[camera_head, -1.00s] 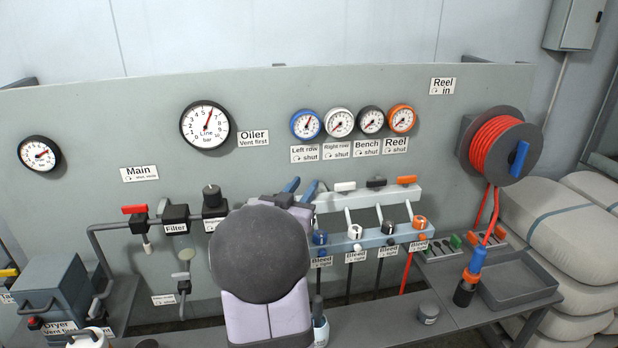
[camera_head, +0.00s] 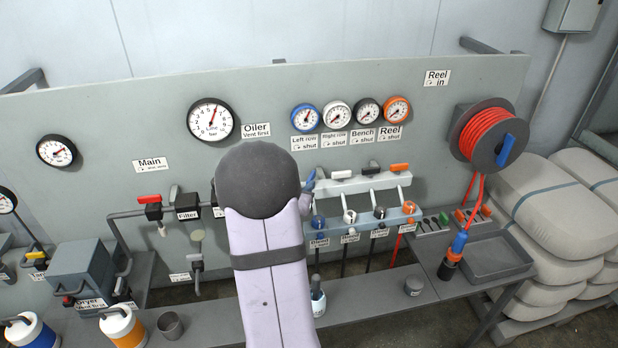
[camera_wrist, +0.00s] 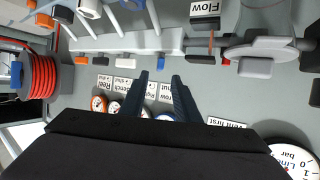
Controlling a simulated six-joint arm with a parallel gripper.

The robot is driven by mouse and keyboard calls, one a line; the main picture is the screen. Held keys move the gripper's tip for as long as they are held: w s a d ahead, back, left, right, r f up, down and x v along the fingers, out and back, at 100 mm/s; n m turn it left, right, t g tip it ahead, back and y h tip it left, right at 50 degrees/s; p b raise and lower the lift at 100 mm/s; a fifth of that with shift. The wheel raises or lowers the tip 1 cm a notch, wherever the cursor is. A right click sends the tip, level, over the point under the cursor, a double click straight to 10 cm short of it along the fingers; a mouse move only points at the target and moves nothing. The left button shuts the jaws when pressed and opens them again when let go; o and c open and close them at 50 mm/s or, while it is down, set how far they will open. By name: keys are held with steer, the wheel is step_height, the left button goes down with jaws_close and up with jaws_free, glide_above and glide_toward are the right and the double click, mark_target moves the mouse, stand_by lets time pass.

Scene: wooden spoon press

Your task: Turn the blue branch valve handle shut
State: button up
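In the wrist view, which is upside down, the blue branch valve handle (camera_wrist: 160,63) is a small blue block just beyond my fingertips, in line with the gap between them. My gripper (camera_wrist: 159,78) is open, its two dark fingers apart with nothing held. In the head view my wrist and forearm hide most of the left end of the valve rack. A small blue piece shows beside my wrist, and I cannot tell whether it is the handle or a finger. Contact between fingers and handle cannot be made out.
White (camera_head: 342,175), black (camera_head: 370,169) and orange handles (camera_head: 399,167) stand in a row to the right on the pale rack. Bleed knobs sit below them. The gauges (camera_head: 306,117) hang above. The red hose reel (camera_head: 485,138) is at the right. The bench (camera_head: 375,297) has free room in front.

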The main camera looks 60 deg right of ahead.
mark_target(310, 178)
steer(key=shift+p+x, duration=1.15)
steer(key=shift+x, duration=2.4)
steer(key=shift+r, duration=0.1)
jaws_close()
